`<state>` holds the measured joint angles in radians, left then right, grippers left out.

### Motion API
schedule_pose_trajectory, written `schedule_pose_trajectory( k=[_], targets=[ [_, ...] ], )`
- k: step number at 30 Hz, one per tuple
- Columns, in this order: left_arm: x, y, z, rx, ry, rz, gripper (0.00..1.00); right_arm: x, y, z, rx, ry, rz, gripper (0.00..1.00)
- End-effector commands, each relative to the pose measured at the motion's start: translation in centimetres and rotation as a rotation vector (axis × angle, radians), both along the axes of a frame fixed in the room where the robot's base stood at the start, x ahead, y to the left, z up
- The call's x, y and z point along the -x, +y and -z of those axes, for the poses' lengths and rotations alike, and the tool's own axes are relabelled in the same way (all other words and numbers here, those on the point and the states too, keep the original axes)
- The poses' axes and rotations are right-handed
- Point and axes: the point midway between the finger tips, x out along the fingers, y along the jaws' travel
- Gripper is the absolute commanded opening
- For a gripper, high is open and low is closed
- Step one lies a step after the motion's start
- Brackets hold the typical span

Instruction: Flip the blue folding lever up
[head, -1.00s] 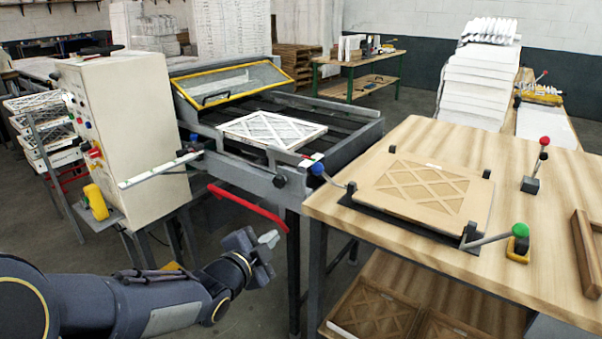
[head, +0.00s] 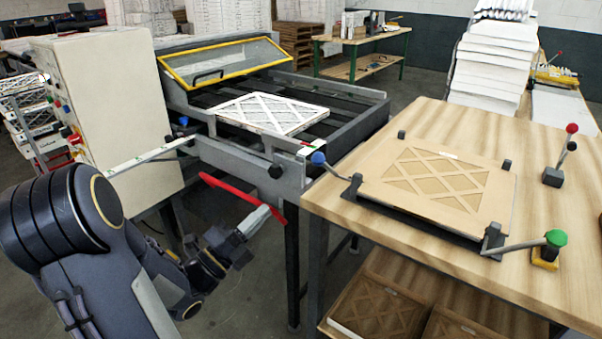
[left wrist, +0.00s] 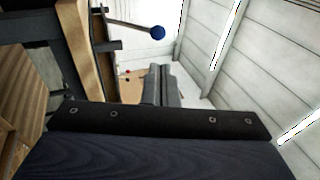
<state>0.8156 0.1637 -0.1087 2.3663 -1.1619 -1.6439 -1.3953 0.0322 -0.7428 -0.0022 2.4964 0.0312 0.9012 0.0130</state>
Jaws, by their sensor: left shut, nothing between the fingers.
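The blue-knobbed lever (head: 318,159) sticks out to the left from the fixture at the wooden table's left edge, its grey rod sloping down from the knob's level to a pivot on the dark fixture base. It also shows in the left wrist view (left wrist: 157,32), clear of the fingers. My left gripper (head: 258,217) is shut and empty, below and left of the blue knob, in front of the red bar and apart from the lever. Its fingers show in the left wrist view (left wrist: 166,86). My right gripper is not in view.
A boxed filter (head: 437,186) lies in the fixture on the table. A green-knobbed lever (head: 556,238) stands at its right front. The red bar (head: 240,198) and the conveyor frame (head: 243,160) lie close to my left gripper. Boxed filters sit on the lower shelf.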

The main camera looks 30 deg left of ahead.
Motion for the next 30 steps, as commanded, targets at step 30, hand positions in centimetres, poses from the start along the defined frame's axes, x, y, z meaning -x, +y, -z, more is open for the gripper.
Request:
schedule_pose_trajectory(
  k=[30],
  targets=[
    [-12.7, -3.1, -5.2, 0.001, 0.001, 0.0, 0.0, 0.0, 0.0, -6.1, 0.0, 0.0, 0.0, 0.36]
  ],
)
